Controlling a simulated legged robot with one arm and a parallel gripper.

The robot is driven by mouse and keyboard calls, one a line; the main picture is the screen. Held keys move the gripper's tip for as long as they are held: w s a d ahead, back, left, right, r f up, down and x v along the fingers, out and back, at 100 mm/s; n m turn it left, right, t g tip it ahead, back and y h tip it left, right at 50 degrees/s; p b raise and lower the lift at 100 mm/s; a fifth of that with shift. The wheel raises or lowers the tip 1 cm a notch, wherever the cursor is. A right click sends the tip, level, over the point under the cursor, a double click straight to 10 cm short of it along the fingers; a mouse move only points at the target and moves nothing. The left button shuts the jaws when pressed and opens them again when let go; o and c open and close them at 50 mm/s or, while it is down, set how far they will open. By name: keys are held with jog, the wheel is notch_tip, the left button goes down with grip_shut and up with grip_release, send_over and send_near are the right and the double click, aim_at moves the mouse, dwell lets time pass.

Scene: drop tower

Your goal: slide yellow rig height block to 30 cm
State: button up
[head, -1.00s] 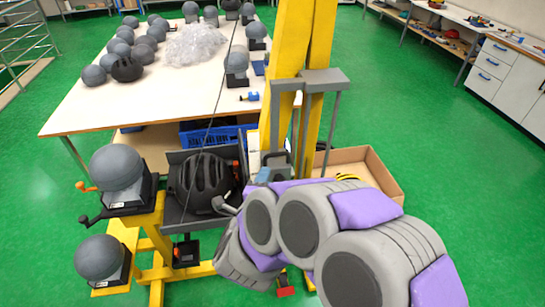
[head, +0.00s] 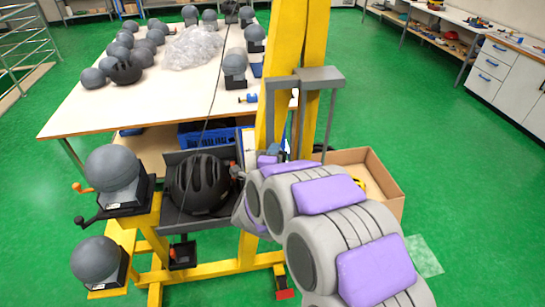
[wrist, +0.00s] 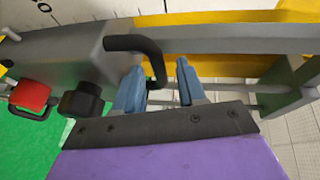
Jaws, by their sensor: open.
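The yellow rig (head: 316,45) stands at the centre of the head view, with twin yellow posts. In the wrist view, a grey block (wrist: 75,55) carries a black curved handle (wrist: 130,43), a dark knob (wrist: 80,100) and a red part (wrist: 30,93). It appears to be the height block. My gripper (wrist: 160,88) is open, with its two blue fingers on either side of the lower end of the handle. I cannot tell whether they touch it. In the head view my arm hides most of the block and gripper.
A black helmet (head: 199,183) rests on the rig's dark tray, beside grey headforms (head: 112,170) on yellow supports. A white table (head: 150,95) with more headforms stands behind. An open cardboard box (head: 385,185) is right of the rig.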

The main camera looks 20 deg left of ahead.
jog(key=shift+d, duration=0.15)
jog(key=shift+a+f, duration=0.15)
jog(key=shift+a, duration=0.45)
jog(key=c, duration=0.5)
grip_shut()
jog(key=shift+d, duration=0.1)
